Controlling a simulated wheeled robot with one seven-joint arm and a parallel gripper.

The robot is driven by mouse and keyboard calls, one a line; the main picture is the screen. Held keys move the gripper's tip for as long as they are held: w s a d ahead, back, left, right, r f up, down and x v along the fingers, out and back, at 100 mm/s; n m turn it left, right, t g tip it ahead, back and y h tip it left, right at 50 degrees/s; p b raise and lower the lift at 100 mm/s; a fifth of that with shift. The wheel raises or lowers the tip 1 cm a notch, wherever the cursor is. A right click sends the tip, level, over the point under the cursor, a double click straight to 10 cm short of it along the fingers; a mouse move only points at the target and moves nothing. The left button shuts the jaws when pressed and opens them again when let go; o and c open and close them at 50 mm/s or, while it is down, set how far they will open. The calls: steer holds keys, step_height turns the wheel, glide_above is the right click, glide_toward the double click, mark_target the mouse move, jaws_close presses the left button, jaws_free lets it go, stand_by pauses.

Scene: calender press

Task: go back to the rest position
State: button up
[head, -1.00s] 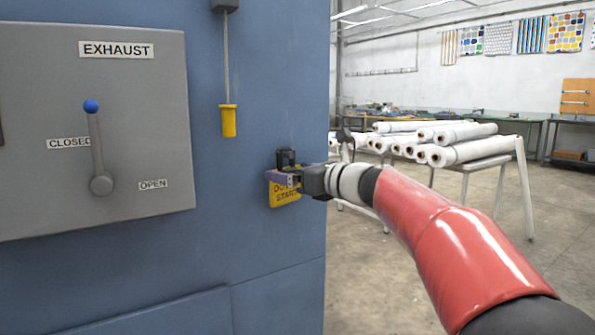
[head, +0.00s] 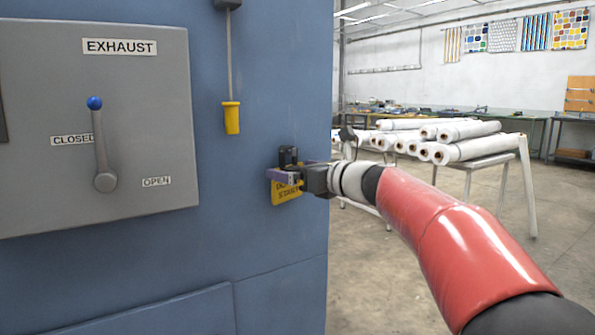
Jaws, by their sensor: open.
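My gripper (head: 286,168) is at the end of my red arm, at the right edge of the blue machine panel (head: 262,70). It is open. It is in front of a yellow sign (head: 286,193) with dark lettering and covers the upper part of it. A small dark part stands up at the jaws; I cannot tell whether it belongs to the gripper or the machine. Whether the jaws touch anything is hidden at this angle.
A grey exhaust box (head: 150,110) with a blue-knobbed lever (head: 101,145) is on the left; the lever points up. A yellow pull handle (head: 231,118) hangs from a cord. White rolls (head: 470,142) lie on a rack at right. Bare floor (head: 400,275) lies right of the machine.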

steer(key=b+v, duration=0.1)
steer(key=v, duration=0.6)
steer(key=s+d+f+n+g+h, duration=0.2)
steer(key=s+d+f+n+h, duration=0.2)
steer(key=s+f+n, duration=0.4)
steer(key=s+d+f+n+g+h, duration=0.2)
steer(key=s+d+f+n+h, duration=0.2)
steer(key=s+f+n, duration=0.5)
steer(key=s+d+f+n+g+h, duration=0.2)
steer(key=s+d+f+n+h, duration=0.3)
steer(key=s+f+n, duration=0.4)
steer(key=s+f, duration=0.3)
steer(key=s, duration=0.3)
steer(key=shift+s+d, duration=0.15)
steer(key=shift+s, duration=0.2)
